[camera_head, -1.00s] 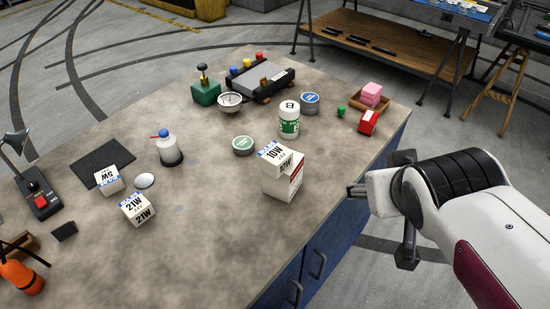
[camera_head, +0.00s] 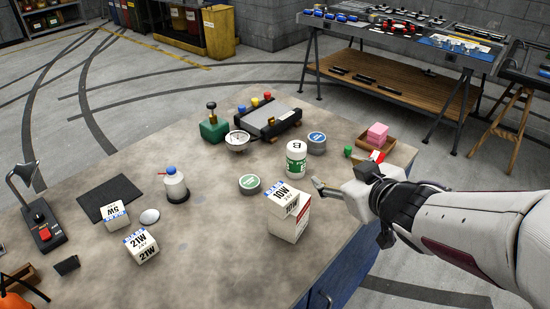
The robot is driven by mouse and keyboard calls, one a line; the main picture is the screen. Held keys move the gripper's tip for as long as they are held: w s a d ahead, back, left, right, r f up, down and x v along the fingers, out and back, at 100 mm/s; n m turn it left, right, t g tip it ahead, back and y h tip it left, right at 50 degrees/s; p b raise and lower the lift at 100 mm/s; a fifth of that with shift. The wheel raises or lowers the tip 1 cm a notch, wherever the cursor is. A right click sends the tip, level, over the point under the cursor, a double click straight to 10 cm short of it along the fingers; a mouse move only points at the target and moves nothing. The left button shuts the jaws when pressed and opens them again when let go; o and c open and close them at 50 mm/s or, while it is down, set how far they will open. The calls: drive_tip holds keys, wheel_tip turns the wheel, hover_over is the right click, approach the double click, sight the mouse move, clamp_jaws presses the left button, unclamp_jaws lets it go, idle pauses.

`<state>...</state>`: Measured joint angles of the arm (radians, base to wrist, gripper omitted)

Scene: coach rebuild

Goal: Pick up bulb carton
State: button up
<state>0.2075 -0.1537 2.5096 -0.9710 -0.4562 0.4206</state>
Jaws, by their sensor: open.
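Three small white cartons with wattage labels show in the head view. The 10W carton (camera_head: 284,196) appears to sit on top of a larger white box with a red side (camera_head: 289,225), near the table's right edge. The 21W carton (camera_head: 142,246) and the 5W carton (camera_head: 115,214) stand on the table at the left. My gripper (camera_head: 319,188) is open and empty, just right of the 10W carton and pointing toward it. A small gap shows between them; part of the fingers is hard to make out.
A white-and-green bottle (camera_head: 296,160) and a round green-lidded tin (camera_head: 249,184) stand behind the 10W carton. A grey-blue tin (camera_head: 316,143) and a tray with pink blocks (camera_head: 377,137) are farther back.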

sight(290, 201)
drive_tip(key=a+f+n+g+y, duration=0.1)
drive_tip(key=a+y, duration=0.1)
drive_tip(key=a, duration=0.1)
drive_tip(key=s+a+f+n+g+y, duration=0.1)
drive_tip(key=a+f+y, duration=0.1)
drive_tip(key=a, duration=0.1)
drive_tip(key=s+a+f+n+y, duration=0.1)
drive_tip(key=a+y, duration=0.1)
drive_tip(key=a, duration=0.1)
drive_tip(key=shift+s+a+f+g+y, duration=0.1)
drive_tip(key=shift+f+g+y, duration=0.15)
drive_tip(key=shift+g+y, duration=0.15)
drive_tip(key=shift+w+a+f, duration=0.2)
drive_tip(key=shift+a+f, duration=0.1)
drive_tip(key=shift+f, duration=0.4)
drive_tip(key=shift+w+a, duration=0.1)
drive_tip(key=shift+x, duration=1.1)
drive_tip(key=shift+w, duration=0.1)
drive_tip(key=shift+a, duration=0.1)
drive_tip(key=shift+w+x, duration=0.25)
drive_tip(key=shift+x, duration=2.25)
drive_tip(key=shift+r, duration=0.15)
drive_tip(key=shift+c, duration=0.3)
drive_tip(key=c, duration=1.3)
